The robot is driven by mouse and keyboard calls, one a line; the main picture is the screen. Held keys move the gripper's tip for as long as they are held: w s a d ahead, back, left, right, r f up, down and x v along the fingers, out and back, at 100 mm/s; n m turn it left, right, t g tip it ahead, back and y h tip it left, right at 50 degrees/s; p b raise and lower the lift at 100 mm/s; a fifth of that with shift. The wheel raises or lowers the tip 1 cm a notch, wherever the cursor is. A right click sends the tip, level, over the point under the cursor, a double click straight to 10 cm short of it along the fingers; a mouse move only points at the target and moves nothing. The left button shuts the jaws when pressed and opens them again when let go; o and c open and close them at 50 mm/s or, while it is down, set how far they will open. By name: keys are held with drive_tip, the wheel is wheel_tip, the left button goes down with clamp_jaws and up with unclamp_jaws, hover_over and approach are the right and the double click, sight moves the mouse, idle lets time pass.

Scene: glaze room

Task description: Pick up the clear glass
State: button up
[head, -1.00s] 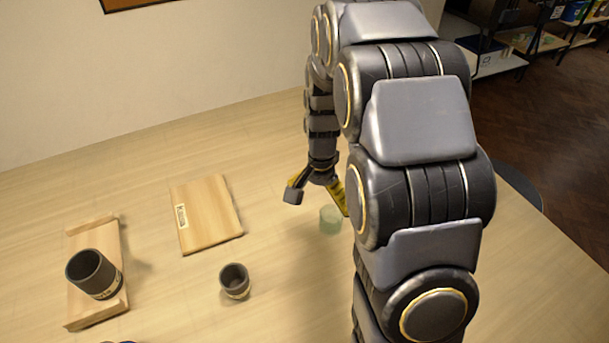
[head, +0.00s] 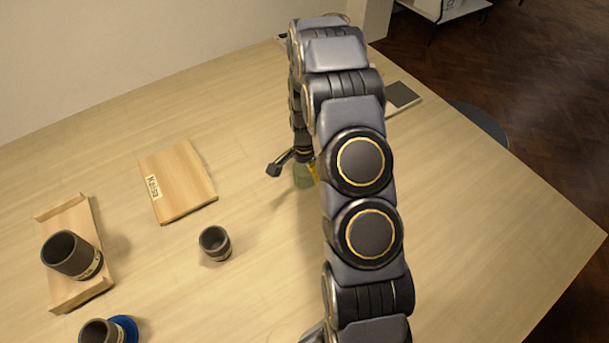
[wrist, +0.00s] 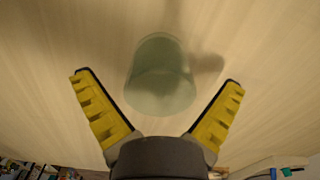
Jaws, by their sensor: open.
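The clear glass (head: 303,177) is pale green and see-through and stands on the table, partly hidden behind my arm in the head view. In the wrist view the clear glass (wrist: 160,76) lies ahead, centred between the tips of my gripper (wrist: 158,78). My gripper is open, with a yellow padded finger on each side and a gap between each finger and the glass. In the head view my gripper (head: 293,170) is low over the table at the glass; one finger shows to its left and the other is mostly hidden by my arm.
A small dark cup (head: 215,243) stands left of the glass. A wooden board (head: 185,185) labelled "Kasia" lies farther left. A wooden tray (head: 62,215) carries a larger dark cup (head: 68,257). Another dark cup (head: 97,333) is by a blue disc (head: 128,327). The table right of my arm is mostly clear.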

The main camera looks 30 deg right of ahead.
drive_tip(key=shift+f, duration=0.6)
drive_tip(key=c, duration=1.2)
drive_tip(key=shift+o, duration=0.2)
drive_tip(key=shift+r, duration=0.1)
